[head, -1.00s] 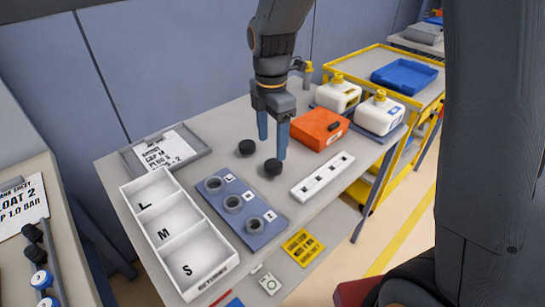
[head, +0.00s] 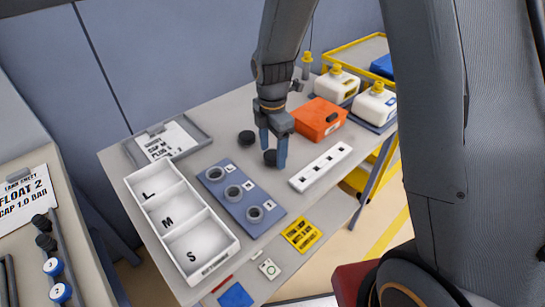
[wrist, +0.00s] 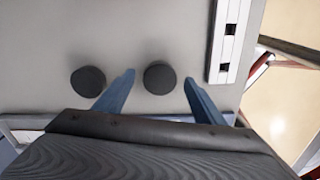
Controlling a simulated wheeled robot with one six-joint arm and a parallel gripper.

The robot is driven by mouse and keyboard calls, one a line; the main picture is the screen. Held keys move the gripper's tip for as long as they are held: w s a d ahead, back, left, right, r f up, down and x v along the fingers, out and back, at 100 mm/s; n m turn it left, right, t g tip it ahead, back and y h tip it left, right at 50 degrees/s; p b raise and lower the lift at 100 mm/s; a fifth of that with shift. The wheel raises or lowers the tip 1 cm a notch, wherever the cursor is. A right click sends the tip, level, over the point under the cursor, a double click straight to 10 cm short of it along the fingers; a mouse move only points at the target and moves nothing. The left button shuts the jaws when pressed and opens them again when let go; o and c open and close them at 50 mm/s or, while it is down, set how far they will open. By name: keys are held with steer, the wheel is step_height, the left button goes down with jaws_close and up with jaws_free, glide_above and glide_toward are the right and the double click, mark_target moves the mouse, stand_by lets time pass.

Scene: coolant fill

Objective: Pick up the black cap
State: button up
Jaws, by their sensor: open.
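Two round black caps are on the grey table. One black cap (head: 270,158) is at my gripper (head: 274,158); in the wrist view this cap (wrist: 160,79) shows between the two blue fingers, just beyond their tips' line, with space on both sides. The other black cap (head: 246,138) lies to the left and farther back; in the wrist view it (wrist: 88,81) is left of the left finger. My gripper also shows in the wrist view (wrist: 160,85), open and empty, pointing down. Whether the fingertips reach the table is unclear.
A blue plate with several rings (head: 238,206) and a white tray marked L, M, S (head: 228,238) are at the front left. A white slotted strip (head: 320,168) lies right of the near cap. An orange box (head: 318,118) and white jugs (head: 373,106) stand behind right.

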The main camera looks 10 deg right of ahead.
steer(key=shift+c, duration=0.4)
steer(key=c, duration=1.1)
steer(key=shift+o, duration=0.2)
steer(key=shift+r, duration=0.1)
